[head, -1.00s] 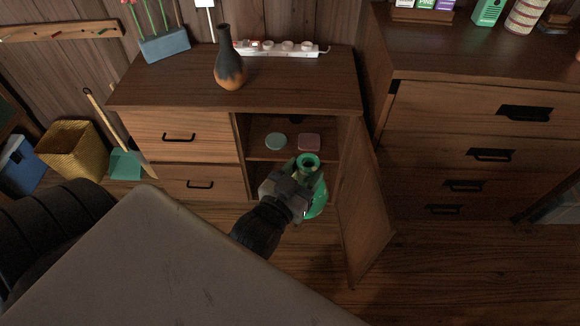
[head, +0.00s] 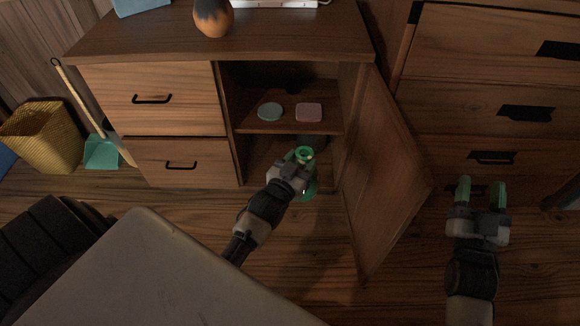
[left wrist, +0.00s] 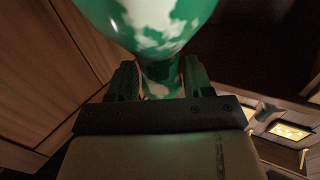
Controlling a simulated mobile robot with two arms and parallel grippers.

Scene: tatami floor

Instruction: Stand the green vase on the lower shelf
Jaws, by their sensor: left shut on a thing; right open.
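The green vase (head: 304,154) is in front of the open cabinet compartment, close to the lower shelf (head: 262,155). My left gripper (head: 296,170) is shut on the vase and partly hides it. In the left wrist view the vase (left wrist: 155,25) shows green and white patches, with its neck between the left gripper's fingers (left wrist: 158,80). I cannot tell whether its base touches anything. My right gripper (head: 481,192) is open and empty, right of the open cabinet door.
The open cabinet door (head: 380,180) stands to the right of the compartment. A green disc (head: 270,111) and a pink block (head: 309,112) lie on the upper shelf (head: 290,126). Drawers (head: 160,100) are at left. A yellow basket (head: 45,140) and a dustpan (head: 101,152) stand further left.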

